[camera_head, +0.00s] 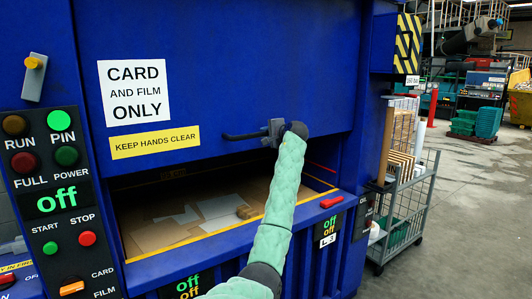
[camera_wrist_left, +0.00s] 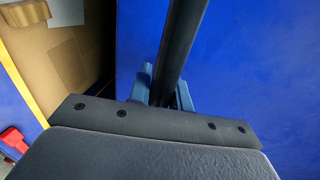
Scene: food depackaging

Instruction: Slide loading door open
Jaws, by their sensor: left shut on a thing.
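The loading door (camera_head: 240,60) is a large blue panel on the front of the baler, with a white "CARD AND FILM ONLY" sign. A dark bar handle (camera_head: 240,136) sticks out near its lower edge. My left gripper (camera_head: 273,131) is shut on this handle. In the left wrist view, the dark handle (camera_wrist_left: 183,45) runs between the two blue-grey fingers of the gripper (camera_wrist_left: 163,92). The door's lower edge is above an opening, where flat cardboard (camera_head: 160,225) and pale sheets show. My right gripper is not in view.
A control panel (camera_head: 55,205) with buttons and a green "off" display stands at the left. A red latch-like part (camera_head: 331,201) sits on the ledge below the opening. A wire cart (camera_head: 405,215) with cardboard stands at the right, and open floor (camera_head: 470,230) lies beyond it.

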